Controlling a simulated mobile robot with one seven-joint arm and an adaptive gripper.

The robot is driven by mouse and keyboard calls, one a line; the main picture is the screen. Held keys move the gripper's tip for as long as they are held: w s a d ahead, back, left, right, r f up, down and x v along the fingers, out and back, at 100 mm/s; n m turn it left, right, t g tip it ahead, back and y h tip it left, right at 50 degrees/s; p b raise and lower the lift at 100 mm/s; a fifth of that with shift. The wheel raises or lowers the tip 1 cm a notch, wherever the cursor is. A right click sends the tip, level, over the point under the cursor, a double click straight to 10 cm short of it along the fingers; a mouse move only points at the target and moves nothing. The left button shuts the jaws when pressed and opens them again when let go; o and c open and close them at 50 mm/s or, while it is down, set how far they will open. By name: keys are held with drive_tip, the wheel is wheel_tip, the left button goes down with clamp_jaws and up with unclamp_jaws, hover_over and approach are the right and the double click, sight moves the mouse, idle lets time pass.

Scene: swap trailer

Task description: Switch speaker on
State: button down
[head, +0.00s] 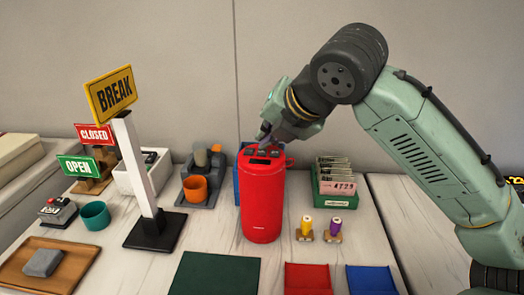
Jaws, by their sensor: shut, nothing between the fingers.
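The speaker (263,204) is a tall red cylinder standing upright on the table. Its top (265,153) has a dark panel with small buttons, and a red loop shows at its right side. My gripper (266,140) is shut and empty. Its tip is at or just above the speaker's top, and I cannot tell whether it touches. The gripper comes from the upper right and hides part of the back of the top. No lit indicator can be made out on the speaker.
A BREAK sign (111,94) on a white post stands left of the speaker.

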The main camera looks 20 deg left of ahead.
sight(266, 151)
drive_tip(key=shift+f, duration=0.3)
idle(0.4)
drive_tip(key=shift+r+p, duration=0.7)
drive_tip(key=shift+r, duration=0.05)
wheel_tip(266, 151, up, 5)
drive_tip(key=p, duration=0.5)
drive_tip(key=shift+r, duration=0.1)
idle(0.6)
